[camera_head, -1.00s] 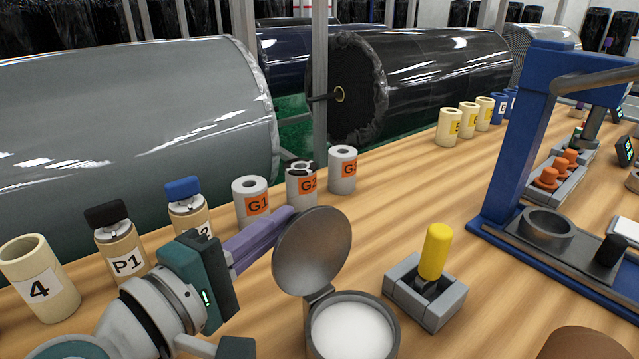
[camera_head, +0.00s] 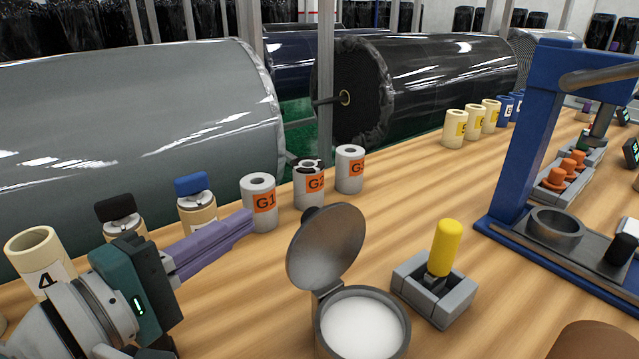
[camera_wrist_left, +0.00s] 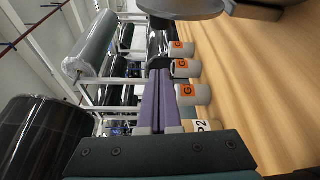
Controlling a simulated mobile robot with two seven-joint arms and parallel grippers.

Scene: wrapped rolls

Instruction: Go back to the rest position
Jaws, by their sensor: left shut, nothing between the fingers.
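My left gripper (camera_head: 247,222) has purple fingers and a dark teal body. It is shut and empty, above the wooden table at the left, in front of the capped bottles and the G1 roll. The fingers point right, with their tips just in front of the G1 cylinder (camera_head: 259,204) in the head view. In the left wrist view the shut fingers (camera_wrist_left: 158,75) point towards the top, beside the G-labelled cylinders. My right gripper is not in view.
An open round metal pot (camera_head: 362,325) with a raised lid holds white material. A grey block (camera_head: 432,290) holds a yellow-handled tool (camera_head: 444,247). A blue press frame (camera_head: 530,130) stands right. A tan cup (camera_head: 38,260) and bottles with black (camera_head: 114,207) and blue (camera_head: 191,184) caps stand left.

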